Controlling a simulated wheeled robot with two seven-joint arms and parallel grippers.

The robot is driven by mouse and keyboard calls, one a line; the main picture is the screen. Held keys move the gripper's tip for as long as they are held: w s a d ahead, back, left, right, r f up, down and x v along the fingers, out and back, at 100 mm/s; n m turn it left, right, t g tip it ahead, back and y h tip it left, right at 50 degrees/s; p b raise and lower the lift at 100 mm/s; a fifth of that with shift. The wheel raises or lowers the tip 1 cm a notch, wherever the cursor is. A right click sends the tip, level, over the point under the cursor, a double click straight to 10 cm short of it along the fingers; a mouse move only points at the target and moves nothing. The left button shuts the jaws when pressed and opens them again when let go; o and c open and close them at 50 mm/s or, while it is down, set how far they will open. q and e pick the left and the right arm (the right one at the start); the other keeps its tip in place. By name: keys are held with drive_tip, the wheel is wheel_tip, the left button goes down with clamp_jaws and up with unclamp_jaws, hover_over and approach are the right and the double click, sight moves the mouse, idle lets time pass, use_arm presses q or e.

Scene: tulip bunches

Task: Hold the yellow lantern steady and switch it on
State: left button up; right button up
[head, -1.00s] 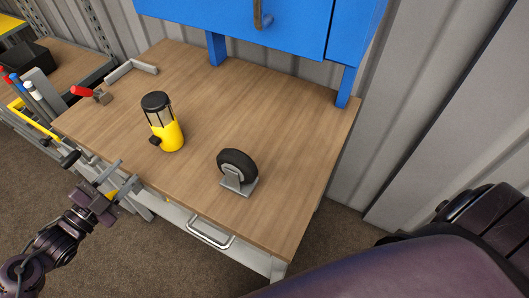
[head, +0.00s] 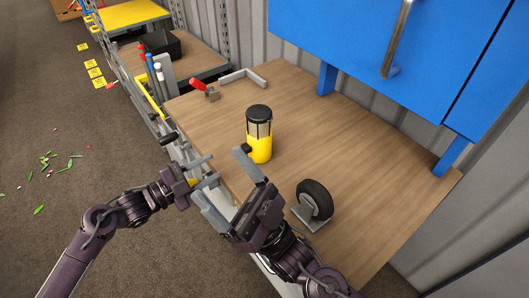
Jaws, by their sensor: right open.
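The yellow lantern (head: 259,148) stands upright on the wooden workbench (head: 330,120), with a black cap, a clear upper part and a small black knob (head: 246,148) low on its left side. My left gripper (head: 214,166) is left of the lantern at the bench's front edge, its fingers apart and empty. My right gripper (head: 218,172) is in front of the lantern, with its jaws wide open and nothing between them. Its upper finger reaches close to the lantern's base in the picture; I cannot tell whether they touch. The two grippers' fingertips appear close together.
A black caster wheel (head: 314,199) on a grey plate stands right of the lantern, near my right arm. A red-handled clamp (head: 205,89) and a grey bracket (head: 243,77) lie at the back left.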

sight(262, 134)
drive_tip(key=w+d+f+m+t+h, duration=0.1)
drive_tip(key=w+d+f+m+h, duration=0.1)
drive_tip(key=w+h, duration=0.4)
drive_tip(key=w+d+f+m+h, duration=0.2)
drive_tip(key=w+f+m+h, duration=0.1)
drive_tip(key=w+f+h, duration=0.2)
drive_tip(key=w+d+f+m+t+h, duration=0.1)
drive_tip(key=w+f+h, duration=0.3)
drive_tip(key=w+h, duration=0.4)
drive_tip(key=shift+w+d+f+m+t+h, duration=0.15)
drive_tip(key=shift+w+d+m+t+h, duration=0.15)
drive_tip(key=shift+w+d+m, duration=0.25)
drive_tip(key=shift+w+f, duration=0.15)
drive_tip(key=shift+w, duration=0.05)
drive_tip(key=shift+w+a, duration=0.2)
drive_tip(key=shift+w, duration=0.95)
drive_tip(key=shift+w+a, duration=0.2)
drive_tip(key=shift+w, duration=1)
drive_tip(key=shift+w+a, duration=0.2)
drive_tip(key=shift+w, duration=0.95)
drive_tip(key=c, duration=1.3)
